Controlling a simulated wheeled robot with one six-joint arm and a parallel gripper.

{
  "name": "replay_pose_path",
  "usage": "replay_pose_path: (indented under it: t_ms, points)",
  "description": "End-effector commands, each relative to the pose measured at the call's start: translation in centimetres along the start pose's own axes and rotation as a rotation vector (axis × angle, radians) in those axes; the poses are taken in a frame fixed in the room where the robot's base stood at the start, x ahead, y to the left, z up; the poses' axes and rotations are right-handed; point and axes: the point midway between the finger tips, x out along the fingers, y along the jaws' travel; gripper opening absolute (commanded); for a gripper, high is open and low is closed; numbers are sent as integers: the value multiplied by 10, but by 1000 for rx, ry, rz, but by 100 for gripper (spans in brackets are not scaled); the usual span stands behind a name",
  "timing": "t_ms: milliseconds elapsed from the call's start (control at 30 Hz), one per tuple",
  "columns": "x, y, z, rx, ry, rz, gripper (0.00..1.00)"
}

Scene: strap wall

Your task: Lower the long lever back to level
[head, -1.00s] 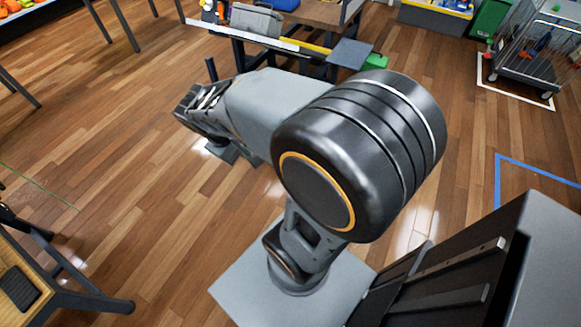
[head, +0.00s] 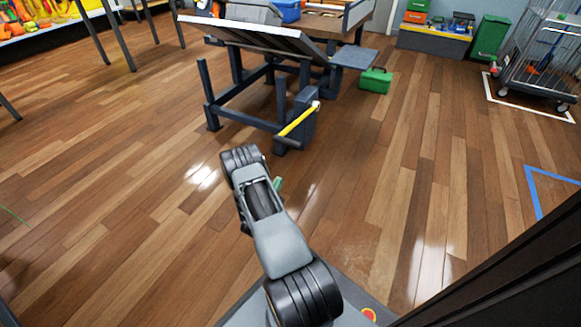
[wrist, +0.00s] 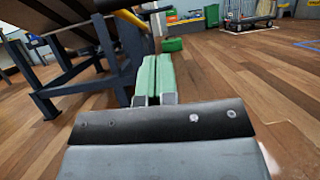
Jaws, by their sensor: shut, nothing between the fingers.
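The long lever (head: 299,121) is a yellow bar at the right end of the dark bench frame in the head view. It slants in the picture, beside a dark box-like post (head: 303,118). In the wrist view a short yellow piece of it (wrist: 129,18) shows at the top, left of and beyond my fingers. My gripper (wrist: 153,78) has green fingers lying side by side, shut and empty. In the head view only a bit of green finger (head: 277,184) shows beside my wrist, short of the lever and apart from it.
The dark bench frame (head: 245,118) carries a tilted board (head: 265,37). A small flat grey shelf (head: 350,55) and a green box (head: 375,80) stand behind to the right. A wire cart (head: 540,60) is at the far right. Wooden floor around my arm is clear.

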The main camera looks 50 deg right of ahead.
Motion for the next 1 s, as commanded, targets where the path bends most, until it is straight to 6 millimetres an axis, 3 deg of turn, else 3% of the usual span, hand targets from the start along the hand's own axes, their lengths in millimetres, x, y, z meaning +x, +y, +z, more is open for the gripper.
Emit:
replay_pose_path:
  t_ms: [100,567,733,1000]
  points:
    - [-9,0,-17,-3,-5,37,0]
    - [-8,0,-17,-3,-7,47,0]
    - [11,0,-14,-4,-7,44,0]
    - [60,2,-20,-2,-10,42,0]
